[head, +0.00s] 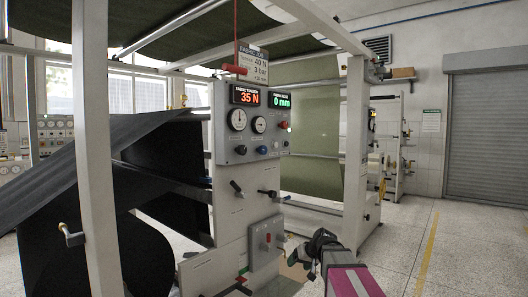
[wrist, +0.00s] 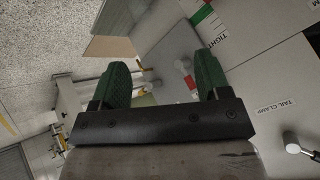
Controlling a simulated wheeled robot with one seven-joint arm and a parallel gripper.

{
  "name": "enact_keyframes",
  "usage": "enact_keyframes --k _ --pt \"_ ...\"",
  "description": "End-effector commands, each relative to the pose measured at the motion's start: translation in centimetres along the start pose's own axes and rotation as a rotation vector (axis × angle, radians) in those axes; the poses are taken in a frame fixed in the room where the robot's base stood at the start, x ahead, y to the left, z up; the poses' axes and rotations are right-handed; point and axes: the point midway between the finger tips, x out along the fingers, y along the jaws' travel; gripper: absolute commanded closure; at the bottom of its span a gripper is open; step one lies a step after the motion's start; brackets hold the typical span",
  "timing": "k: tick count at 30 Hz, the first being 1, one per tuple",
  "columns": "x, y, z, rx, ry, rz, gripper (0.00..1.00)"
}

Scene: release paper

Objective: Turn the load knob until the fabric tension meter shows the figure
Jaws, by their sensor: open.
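The fabric tension meter (head: 245,96) on the grey panel reads 35 N in red digits. The job card (head: 253,66) above it shows 40 N, 3 bar and a partly unreadable last line. The panel carries a black knob (head: 240,150), a blue knob (head: 262,150) and a red knob (head: 283,125). I cannot read which is the load knob. My gripper (head: 318,245) is low, right of the machine's post. In the wrist view its green fingers (wrist: 162,70) are wide apart, with nothing held.
A second display (head: 281,101) reads 0 mm. Black levers (head: 268,193) and a plate with small handles (head: 265,243) are on the post. "TIGHT" (wrist: 299,44) and "TAIL CLAMP" (wrist: 276,106) labels show at wrist. Dark fabric (head: 150,150) spans the left. The right floor (head: 400,235) is clear.

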Motion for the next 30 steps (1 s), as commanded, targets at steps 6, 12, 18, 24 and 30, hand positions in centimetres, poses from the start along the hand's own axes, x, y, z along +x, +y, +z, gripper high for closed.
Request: enact_keyframes --k 6,12,18,24,30 --pt "-5.2 -4.7 -9.9 -0.090 0.203 -0.139 0.30" --pt "-11.4 -9.3 -17.7 -0.174 0.389 -0.258 0.30" --pt "-18.9 -14.1 -24.4 -0.255 0.575 -0.365 0.30" --pt "-25.0 -17.7 -28.6 -0.312 0.714 -0.441 0.30" --pt "-27.3 -19.1 -29.9 -0.332 0.765 -0.468 0.30"
